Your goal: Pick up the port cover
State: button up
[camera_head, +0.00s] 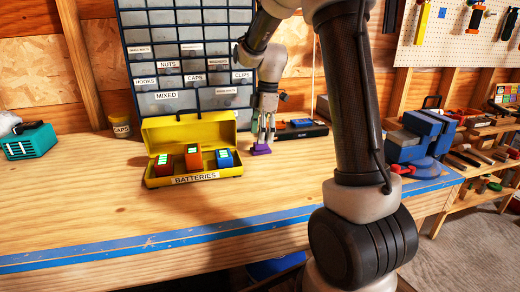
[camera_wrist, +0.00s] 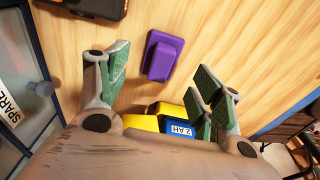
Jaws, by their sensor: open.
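A small purple block, which looks like the port cover (camera_head: 261,149), lies on the wooden bench just right of the yellow battery case. In the wrist view the purple cover (camera_wrist: 165,55) lies flat on the wood, with a raised top and a wider rim. My gripper (camera_head: 264,135) points down at it from just above. In the wrist view my gripper (camera_wrist: 162,76) is open, with its green-padded fingers spread to either side of the cover and nothing held. I cannot tell exactly how high the fingertips are above the bench.
The open yellow case (camera_head: 230,169) labelled BATTERIES holds several batteries close to the left of my gripper. A dark device with a blue part (camera_head: 300,130) lies behind on the right. A drawer cabinet (camera_head: 185,60) stands at the back. The bench front is clear.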

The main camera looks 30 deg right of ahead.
aim_at(261, 147)
jog(key=f, duration=0.4)
jog(key=shift+a+f, duration=0.15)
jog(key=shift+a, duration=0.1)
jog(key=c, duration=1.1)
